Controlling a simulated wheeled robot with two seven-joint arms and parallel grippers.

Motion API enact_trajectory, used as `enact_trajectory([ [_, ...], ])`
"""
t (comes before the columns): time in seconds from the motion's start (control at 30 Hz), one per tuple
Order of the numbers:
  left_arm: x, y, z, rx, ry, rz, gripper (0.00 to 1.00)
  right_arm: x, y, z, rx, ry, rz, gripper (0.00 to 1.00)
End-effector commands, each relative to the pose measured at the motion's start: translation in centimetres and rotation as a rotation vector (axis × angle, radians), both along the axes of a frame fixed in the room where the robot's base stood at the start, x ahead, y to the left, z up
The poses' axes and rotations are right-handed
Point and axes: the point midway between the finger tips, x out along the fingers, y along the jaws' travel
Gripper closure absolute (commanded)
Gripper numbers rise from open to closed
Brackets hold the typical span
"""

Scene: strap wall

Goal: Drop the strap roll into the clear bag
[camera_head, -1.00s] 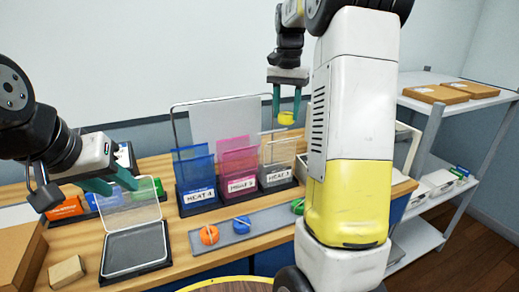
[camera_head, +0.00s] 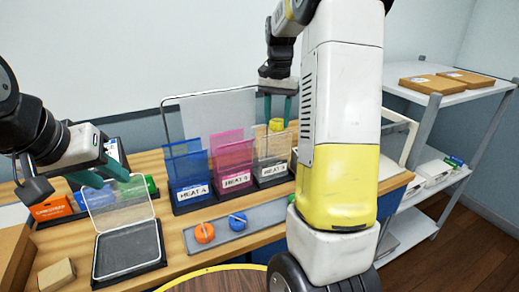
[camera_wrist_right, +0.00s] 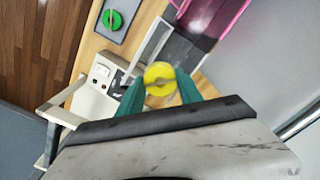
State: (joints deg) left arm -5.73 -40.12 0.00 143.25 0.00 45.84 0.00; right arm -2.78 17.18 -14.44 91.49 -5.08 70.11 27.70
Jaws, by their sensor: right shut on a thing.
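My right gripper (camera_head: 276,108) is shut on a yellow strap roll (camera_head: 275,125), just over the clear bag (camera_head: 272,146) labelled HEAT 3. In the right wrist view the yellow roll (camera_wrist_right: 159,77) sits between the green fingertips (camera_wrist_right: 160,92). The clear bag stands upright in a dark holder, right of the pink and blue bags. I cannot tell whether the roll is inside the bag's mouth or in front of it. My left gripper (camera_head: 105,175) is at the left by a clear-lidded tray; its fingers look apart and hold nothing visible.
A pink bag (camera_head: 233,160) and a blue bag (camera_head: 188,175) stand beside the clear one. Orange (camera_head: 204,233) and blue (camera_head: 237,221) rolls lie on a grey strip in front. A green roll (camera_wrist_right: 112,19) shows in the wrist view. An open-lidded tray (camera_head: 128,249) sits at left.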

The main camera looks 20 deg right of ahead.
Motion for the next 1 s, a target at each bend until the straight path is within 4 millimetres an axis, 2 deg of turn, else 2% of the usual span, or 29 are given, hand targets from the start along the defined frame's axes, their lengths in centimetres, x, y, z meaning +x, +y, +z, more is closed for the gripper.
enact_trajectory([
  [0.27,0.0,0.0,0.0,0.000,0.000,0.000,0.64,0.0,0.0,-0.1,0.000,0.000,0.000,0.97],
  [0.3,0.0,0.0,0.0,0.000,0.000,0.000,0.64,0.0,0.0,-0.1,0.000,0.000,0.000,0.50],
  [0.4,0.0,0.0,0.0,0.000,0.000,0.000,0.64,0.0,0.0,-0.1,0.000,0.000,0.000,0.32],
  [0.77,0.0,0.0,0.0,0.000,0.000,0.000,0.64,0.0,0.0,0.3,0.000,0.000,0.000,0.32],
  [1.0,0.0,0.0,0.0,0.000,0.000,0.000,0.64,0.1,-0.1,4.1,-0.002,-0.004,0.000,0.32],
])
